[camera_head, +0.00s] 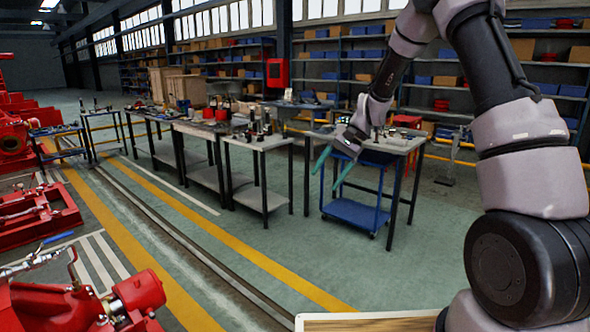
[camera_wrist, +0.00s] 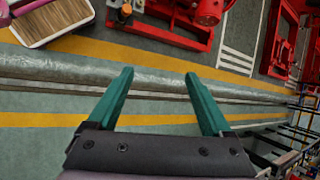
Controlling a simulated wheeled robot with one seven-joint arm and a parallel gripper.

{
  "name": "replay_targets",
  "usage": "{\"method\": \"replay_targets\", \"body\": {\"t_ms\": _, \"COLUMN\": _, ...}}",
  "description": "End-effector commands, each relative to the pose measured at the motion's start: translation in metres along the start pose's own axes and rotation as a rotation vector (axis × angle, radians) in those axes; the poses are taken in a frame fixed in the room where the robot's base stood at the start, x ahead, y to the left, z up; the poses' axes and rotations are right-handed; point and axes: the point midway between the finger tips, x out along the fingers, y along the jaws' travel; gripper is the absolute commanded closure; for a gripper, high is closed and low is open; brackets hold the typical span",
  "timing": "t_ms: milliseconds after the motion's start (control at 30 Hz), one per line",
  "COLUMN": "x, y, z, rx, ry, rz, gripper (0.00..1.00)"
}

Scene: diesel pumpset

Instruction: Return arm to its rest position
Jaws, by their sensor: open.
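My arm (camera_head: 520,140) rises on the right side of the head view and bends over to the left. My gripper (camera_head: 329,175) hangs at its end, with two green fingers pointing down. In the head view it shows in front of a blue cart and a grey worktable. In the wrist view my gripper (camera_wrist: 158,80) has its fingers spread apart with nothing between them. Beyond the fingers lie the green floor, a yellow line (camera_wrist: 150,120) and a rail (camera_wrist: 150,85).
Red pump machinery (camera_head: 90,305) stands at the lower left. Several worktables (camera_head: 258,143) with small parts stand in a row across the middle. Shelves line the back. The floor (camera_head: 300,255) in front is clear.

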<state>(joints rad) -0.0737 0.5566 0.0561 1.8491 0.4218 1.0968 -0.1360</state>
Motion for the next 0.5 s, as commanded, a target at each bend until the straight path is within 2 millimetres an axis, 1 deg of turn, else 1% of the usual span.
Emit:
{"method": "replay_targets", "body": {"t_ms": 33, "x": -0.027, "y": 0.0, "z": 0.014, "rx": -0.027, "ry": 0.043, "rz": -0.001, "gripper": 0.16}}
{"method": "replay_targets", "body": {"t_ms": 100, "x": -0.056, "y": 0.003, "z": 0.031, "rx": -0.057, "ry": 0.095, "rz": 0.004, "gripper": 0.16}}
{"method": "replay_targets", "body": {"t_ms": 167, "x": -0.08, "y": 0.007, "z": 0.046, "rx": -0.082, "ry": 0.142, "rz": 0.007, "gripper": 0.16}}
{"method": "replay_targets", "body": {"t_ms": 200, "x": -0.095, "y": 0.011, "z": 0.057, "rx": -0.1, "ry": 0.173, "rz": 0.009, "gripper": 0.16}}
{"method": "replay_targets", "body": {"t_ms": 267, "x": -0.116, "y": 0.018, "z": 0.074, "rx": -0.124, "ry": 0.219, "rz": 0.013, "gripper": 0.16}}
{"method": "replay_targets", "body": {"t_ms": 300, "x": -0.129, "y": 0.022, "z": 0.085, "rx": -0.139, "ry": 0.25, "rz": 0.014, "gripper": 0.16}}
{"method": "replay_targets", "body": {"t_ms": 367, "x": -0.148, "y": 0.03, "z": 0.102, "rx": -0.162, "ry": 0.298, "rz": 0.017, "gripper": 0.16}}
{"method": "replay_targets", "body": {"t_ms": 400, "x": -0.159, "y": 0.036, "z": 0.113, "rx": -0.177, "ry": 0.33, "rz": 0.019, "gripper": 0.16}}
{"method": "replay_targets", "body": {"t_ms": 500, "x": -0.184, "y": 0.053, "z": 0.141, "rx": -0.212, "ry": 0.409, "rz": 0.023, "gripper": 0.16}}
